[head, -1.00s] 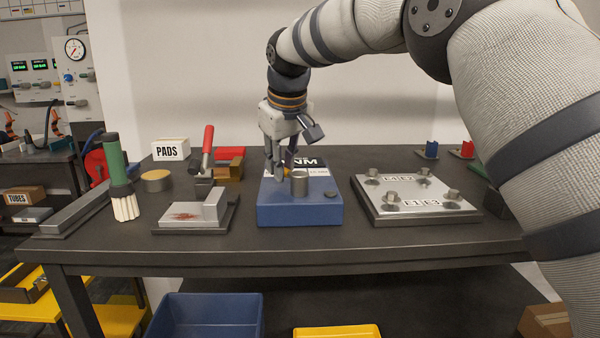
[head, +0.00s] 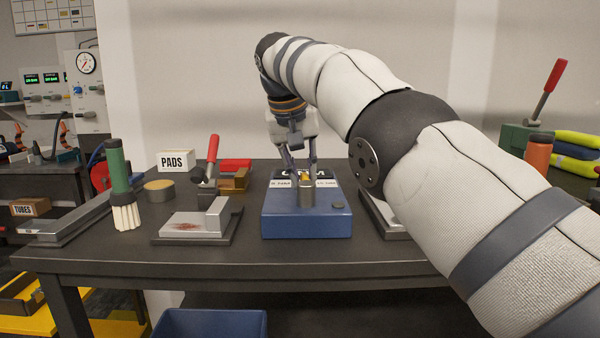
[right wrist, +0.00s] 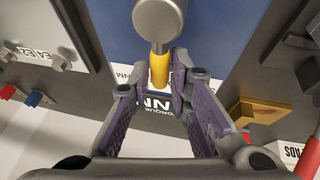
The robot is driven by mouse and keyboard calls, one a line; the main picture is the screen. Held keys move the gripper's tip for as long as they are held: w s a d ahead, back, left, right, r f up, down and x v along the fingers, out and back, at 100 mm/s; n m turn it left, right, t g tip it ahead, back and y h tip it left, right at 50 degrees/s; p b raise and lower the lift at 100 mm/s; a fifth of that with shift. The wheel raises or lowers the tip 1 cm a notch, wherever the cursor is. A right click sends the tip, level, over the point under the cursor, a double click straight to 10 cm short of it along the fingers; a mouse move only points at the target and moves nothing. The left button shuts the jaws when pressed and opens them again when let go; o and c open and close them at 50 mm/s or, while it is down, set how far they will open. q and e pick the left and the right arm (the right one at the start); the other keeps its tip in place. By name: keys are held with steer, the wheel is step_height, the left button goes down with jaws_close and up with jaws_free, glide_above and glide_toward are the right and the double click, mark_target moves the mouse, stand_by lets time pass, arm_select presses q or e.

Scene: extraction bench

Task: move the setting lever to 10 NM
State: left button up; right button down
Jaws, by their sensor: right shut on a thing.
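The blue torque block (head: 305,222) stands on the bench with a grey round post (head: 306,193) near its front. The yellow setting lever (head: 305,175) shows behind the post; in the right wrist view the lever (right wrist: 159,70) runs from the post between my fingertips. White labels (head: 281,183) lie on either side of it; their small text is too blurred to read surely. My right gripper (head: 300,172) reaches down from behind the block and is shut on the lever; it also shows in the wrist view (right wrist: 155,77). My left gripper is out of view.
A stained metal plate (head: 188,224) lies left of the block, with a red-handled clamp (head: 209,165) behind it. A brush (head: 122,185) stands further left. A plate (head: 381,213) on the right is mostly hidden by my right arm. The bench front (head: 200,255) is clear.

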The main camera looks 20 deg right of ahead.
steer(key=shift+f, duration=0.1)
stand_by(0.3)
steer(key=c, duration=1.5)
jaws_free()
